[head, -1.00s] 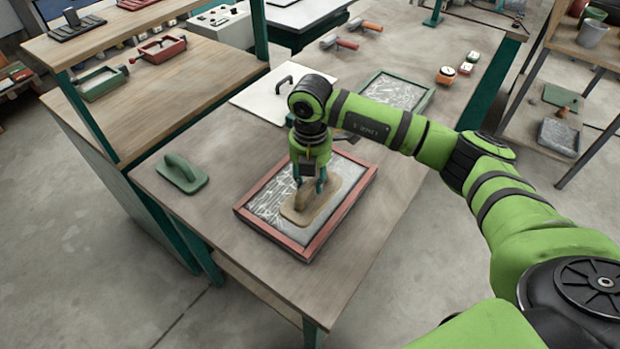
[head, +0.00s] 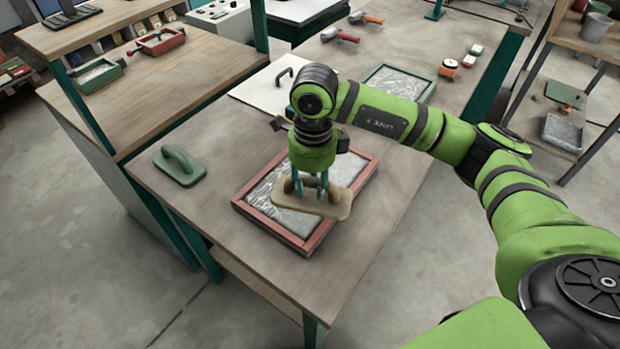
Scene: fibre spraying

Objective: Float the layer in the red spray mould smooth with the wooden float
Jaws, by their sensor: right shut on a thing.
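The red spray mould (head: 268,228) lies on the workbench in the head view, filled with a grey fibrous layer (head: 262,196). My right gripper (head: 311,186) is over the mould and shut on the handle of the wooden float (head: 325,205). The float covers part of the layer and overlaps the mould's right side in the picture. It appears raised above the layer, though the gap is hard to judge. My left gripper is not in view.
A green float (head: 180,167) lies left of the mould on the bench. Behind are a white board with a handle (head: 258,90), a green-framed mould (head: 401,83) and orange-handled tools (head: 341,36). The bench's front part is clear.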

